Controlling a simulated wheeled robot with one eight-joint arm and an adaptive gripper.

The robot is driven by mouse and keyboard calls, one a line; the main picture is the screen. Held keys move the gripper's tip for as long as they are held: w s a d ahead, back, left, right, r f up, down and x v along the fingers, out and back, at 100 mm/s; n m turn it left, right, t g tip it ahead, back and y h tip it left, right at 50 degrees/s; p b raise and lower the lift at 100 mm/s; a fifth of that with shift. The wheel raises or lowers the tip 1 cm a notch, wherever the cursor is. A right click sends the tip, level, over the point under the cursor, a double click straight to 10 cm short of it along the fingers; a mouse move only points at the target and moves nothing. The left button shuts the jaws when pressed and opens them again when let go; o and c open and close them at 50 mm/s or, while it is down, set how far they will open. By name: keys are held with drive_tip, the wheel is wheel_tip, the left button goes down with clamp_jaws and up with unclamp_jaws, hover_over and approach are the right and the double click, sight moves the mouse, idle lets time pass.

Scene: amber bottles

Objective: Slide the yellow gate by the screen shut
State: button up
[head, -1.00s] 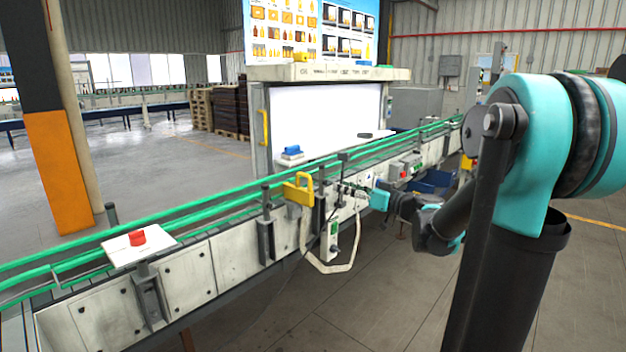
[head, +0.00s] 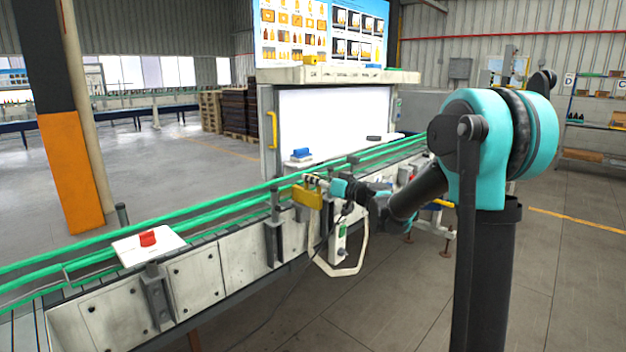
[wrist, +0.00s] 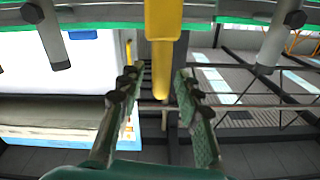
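The yellow gate (head: 307,196) sits on the near side of the conveyor, in front of the lit white screen (head: 330,118). My gripper (head: 314,181) is at the gate's upper right in the head view and partly covers it. In the wrist view my gripper (wrist: 158,76) is open, with green-padded fingers apart. The yellow gate bar (wrist: 163,45) comes down from the top edge, and its lower end lies between the fingertips. A gap shows on each side of the bar; I cannot tell its depth between the pads.
The conveyor's green rails (head: 190,213) run diagonally past the gate. A red button on a white plate (head: 148,241) stands at the left. A blue block (head: 301,154) sits behind the rails. The floor at front right is clear.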

drive_tip(key=shift+w+a, duration=0.2)
drive_tip(key=shift+a, duration=0.05)
clamp_jaws()
idle(0.3)
